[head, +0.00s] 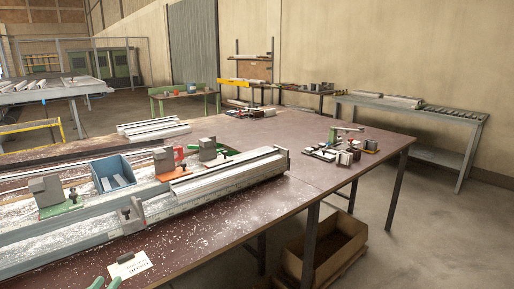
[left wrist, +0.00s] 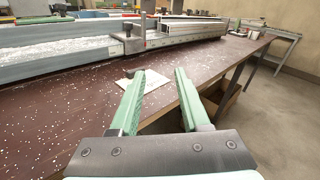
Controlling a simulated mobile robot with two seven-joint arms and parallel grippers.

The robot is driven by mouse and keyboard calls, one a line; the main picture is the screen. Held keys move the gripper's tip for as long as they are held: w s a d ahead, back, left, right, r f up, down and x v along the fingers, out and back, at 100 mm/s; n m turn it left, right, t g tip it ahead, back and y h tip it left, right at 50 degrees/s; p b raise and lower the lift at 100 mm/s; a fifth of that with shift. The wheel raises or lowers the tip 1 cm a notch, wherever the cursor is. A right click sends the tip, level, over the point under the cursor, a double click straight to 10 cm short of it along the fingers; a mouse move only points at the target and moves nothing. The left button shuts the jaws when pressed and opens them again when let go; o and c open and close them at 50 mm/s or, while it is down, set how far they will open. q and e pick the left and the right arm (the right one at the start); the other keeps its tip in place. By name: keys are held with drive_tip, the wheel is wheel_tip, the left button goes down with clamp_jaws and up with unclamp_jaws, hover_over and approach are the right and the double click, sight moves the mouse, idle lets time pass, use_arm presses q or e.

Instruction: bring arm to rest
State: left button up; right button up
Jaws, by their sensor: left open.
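My left gripper (left wrist: 163,100) is open and empty in the left wrist view, its two green fingers spread apart over the front edge of the brown bench (left wrist: 60,130). In the head view only the green fingertips of my left gripper (head: 105,284) show at the bottom edge, near a white paper label (head: 128,266) on the bench. The label also shows in the left wrist view (left wrist: 152,82), partly behind the left finger. My right gripper is in neither view.
A long metal rail with profiles (head: 225,175) lies along the bench (head: 300,190). Clamp blocks (head: 45,190) and a blue bin (head: 112,172) stand behind it. Small parts (head: 345,150) lie at the right. A wooden crate (head: 325,255) sits on the floor.

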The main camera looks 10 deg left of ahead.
use_arm(q)
drive_tip(key=s+d+f+n+g+p, duration=0.25)
drive_tip(key=s+d+f+n, duration=0.2)
drive_tip(key=f+n, duration=0.4)
drive_tip(key=s+d+f+n+g+p, duration=0.1)
drive_tip(key=s+d+f+n+g, duration=0.3)
drive_tip(key=f+n, duration=0.45)
drive_tip(key=s+d+f+n+g+h, duration=0.1)
drive_tip(key=s+d+n+h, duration=0.1)
drive_tip(key=d+n, duration=0.5)
drive_tip(key=s+d+f+n+g+h+p, duration=0.1)
drive_tip(key=s+d+n+h, duration=0.1)
drive_tip(key=s+d+n, duration=0.3)
drive_tip(key=d+n, duration=0.1)
drive_tip(key=d, duration=0.3)
drive_tip(key=shift+s+d+f+n, duration=0.2)
drive_tip(key=shift+f+n, duration=0.1)
drive_tip(key=shift+n, duration=0.1)
drive_tip(key=shift+a, duration=0.1)
